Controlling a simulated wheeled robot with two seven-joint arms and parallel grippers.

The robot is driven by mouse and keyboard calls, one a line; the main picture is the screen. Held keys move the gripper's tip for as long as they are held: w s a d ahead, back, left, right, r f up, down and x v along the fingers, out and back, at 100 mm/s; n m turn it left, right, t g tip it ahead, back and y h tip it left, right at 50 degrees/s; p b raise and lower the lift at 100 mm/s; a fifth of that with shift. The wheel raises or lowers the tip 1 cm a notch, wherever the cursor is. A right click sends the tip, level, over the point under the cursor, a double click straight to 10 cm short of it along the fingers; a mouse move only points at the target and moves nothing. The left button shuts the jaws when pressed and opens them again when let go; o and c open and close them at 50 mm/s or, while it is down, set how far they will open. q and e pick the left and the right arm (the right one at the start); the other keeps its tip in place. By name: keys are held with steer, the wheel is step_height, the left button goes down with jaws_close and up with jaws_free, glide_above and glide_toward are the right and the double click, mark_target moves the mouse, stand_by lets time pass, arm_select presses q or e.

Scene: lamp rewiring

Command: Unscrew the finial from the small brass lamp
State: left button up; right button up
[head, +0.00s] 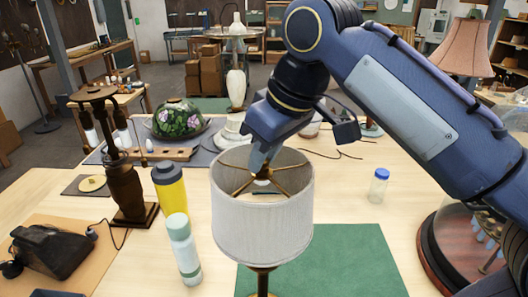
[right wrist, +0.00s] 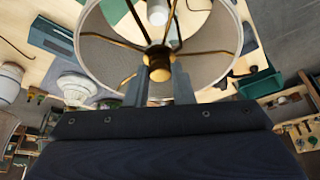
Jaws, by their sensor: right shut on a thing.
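The small brass lamp has a pale fabric shade (head: 262,222) that stands upright on the table, with its brass stem (head: 262,281) just showing below. Brass spokes meet at a hub in the open top of the shade. My right gripper (head: 262,168) reaches down into that top from above. In the right wrist view its two fingers are on either side of the round brass finial (right wrist: 158,73) at the hub, and they are shut on it. In the head view the fingers mostly hide the finial. My left gripper is not in view.
A yellow bottle (head: 171,190) and a pale bottle (head: 184,250) stand left of the shade. A dark lamp post (head: 126,185) is farther left. A blue-capped jar (head: 378,186) and a glass dome (head: 470,240) are right. The green mat (head: 345,265) has clear room.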

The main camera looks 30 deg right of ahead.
steer(key=n+y, duration=0.1)
steer(key=n, duration=0.2)
steer(key=shift+d+g, duration=0.1)
steer(key=shift+g, duration=0.2)
steer(key=n, duration=0.3)
steer(key=shift+w+g+y, duration=0.1)
steer(key=shift+g+y, duration=0.3)
steer(key=n+g, duration=0.1)
steer(key=n, duration=0.4)
steer(key=shift+w+d+g+y, duration=0.1)
steer(key=shift+g+y, duration=0.3)
steer(key=o, duration=1)
